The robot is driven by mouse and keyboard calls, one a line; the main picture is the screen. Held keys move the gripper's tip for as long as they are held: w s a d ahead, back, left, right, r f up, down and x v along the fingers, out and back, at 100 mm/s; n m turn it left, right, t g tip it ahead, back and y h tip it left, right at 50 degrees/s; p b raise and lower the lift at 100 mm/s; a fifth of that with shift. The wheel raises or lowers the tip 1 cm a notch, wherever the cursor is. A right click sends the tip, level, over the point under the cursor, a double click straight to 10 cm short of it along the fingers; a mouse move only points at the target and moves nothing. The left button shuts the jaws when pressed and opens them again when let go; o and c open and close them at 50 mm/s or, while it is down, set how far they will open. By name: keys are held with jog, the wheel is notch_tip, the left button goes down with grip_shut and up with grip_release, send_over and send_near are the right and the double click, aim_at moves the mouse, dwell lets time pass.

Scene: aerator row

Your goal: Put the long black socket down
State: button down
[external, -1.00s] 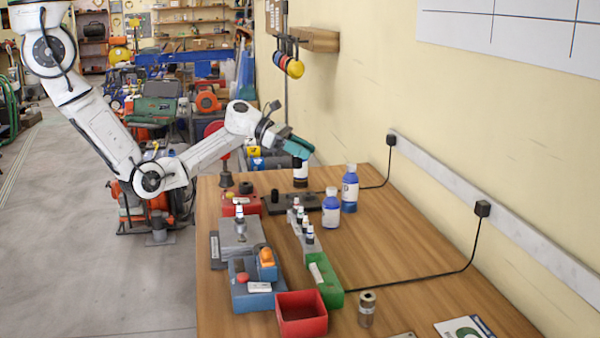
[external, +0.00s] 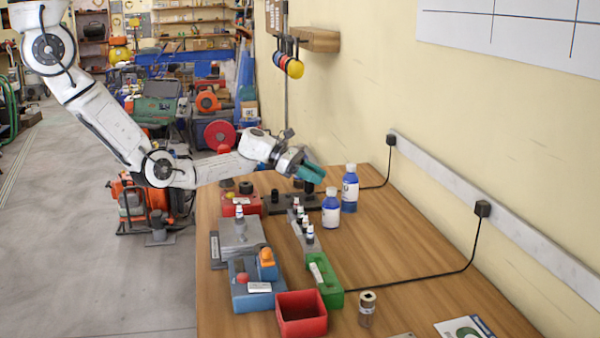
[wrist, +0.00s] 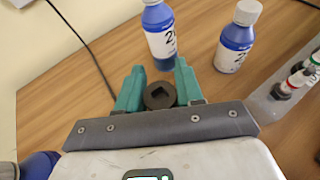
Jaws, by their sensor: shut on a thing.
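My gripper (external: 312,173) is over the far part of the wooden table, near the right end of a flat black holder (external: 290,204). In the wrist view, the green fingers of my gripper (wrist: 160,92) are shut on the long black socket (wrist: 160,96), a dark round piece with a square hole in its top. In the external view the socket (external: 309,187) shows only as a dark bit under the fingers. I cannot tell whether its lower end touches anything. Another short black piece (external: 275,195) stands upright on the left of the holder.
Two blue bottles with white labels, one (external: 350,188) taller and one (external: 331,208) nearer, stand right of the gripper. A grey rack of small bottles (external: 304,238) lies nearer. The table's right side is mostly clear.

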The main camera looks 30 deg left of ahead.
jog(key=shift+f, duration=0.35)
jog(key=c, duration=0.7)
grip_release()
jog(key=shift+r, duration=0.35)
jog(key=shift+a+r+p, duration=0.2)
jog(key=shift+r+p, duration=0.1)
jog(key=shift+p, duration=0.1)
jog(key=shift+p+v, duration=1.05)
jog(key=shift+v, duration=2.45)
jog(key=shift+f, duration=0.15)
